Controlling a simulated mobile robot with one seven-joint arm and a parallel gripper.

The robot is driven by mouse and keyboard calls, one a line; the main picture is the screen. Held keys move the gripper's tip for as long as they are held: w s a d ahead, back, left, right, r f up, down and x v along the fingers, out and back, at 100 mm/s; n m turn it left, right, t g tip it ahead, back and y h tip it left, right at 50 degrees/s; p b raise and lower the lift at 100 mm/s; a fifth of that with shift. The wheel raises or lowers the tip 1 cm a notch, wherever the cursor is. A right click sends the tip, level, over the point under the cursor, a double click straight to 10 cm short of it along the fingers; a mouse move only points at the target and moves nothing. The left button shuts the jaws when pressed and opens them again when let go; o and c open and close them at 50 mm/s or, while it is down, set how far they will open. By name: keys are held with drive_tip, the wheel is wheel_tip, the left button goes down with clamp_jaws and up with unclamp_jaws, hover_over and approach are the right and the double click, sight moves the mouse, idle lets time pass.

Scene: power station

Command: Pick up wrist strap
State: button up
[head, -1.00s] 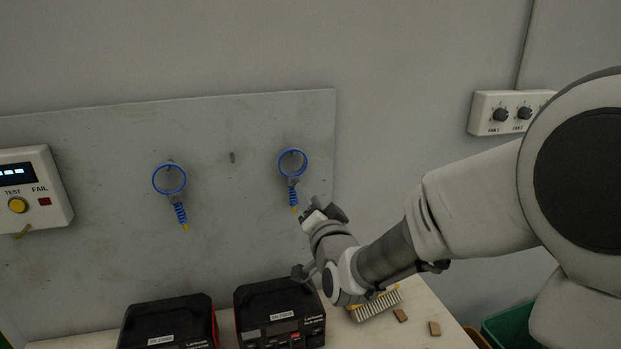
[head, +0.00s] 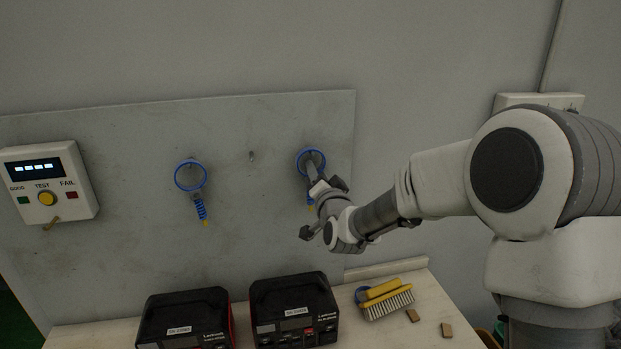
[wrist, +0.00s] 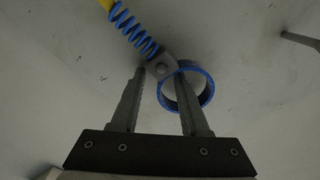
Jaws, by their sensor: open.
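Two blue wrist straps with coiled cords and yellow ends hang on the grey wall panel. The left strap (head: 190,176) hangs free of the arm. The right strap (head: 303,155) is partly hidden behind my gripper (head: 322,183). In the wrist view my gripper (wrist: 158,72) is open, with its two fingers pointing at the right strap (wrist: 163,97). The fingertips are close to the grey clasp between ring and coil, one on each side of it in the picture. I cannot tell whether they touch it.
A tester box (head: 46,184) is mounted on the panel at left, and an empty peg (head: 252,155) sits between the straps. Two black devices (head: 185,318) (head: 293,308) and a yellow brush (head: 384,298) stand on the bench below. A control box (head: 508,101) is behind my arm.

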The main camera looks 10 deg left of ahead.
clamp_jaws()
idle(0.6)
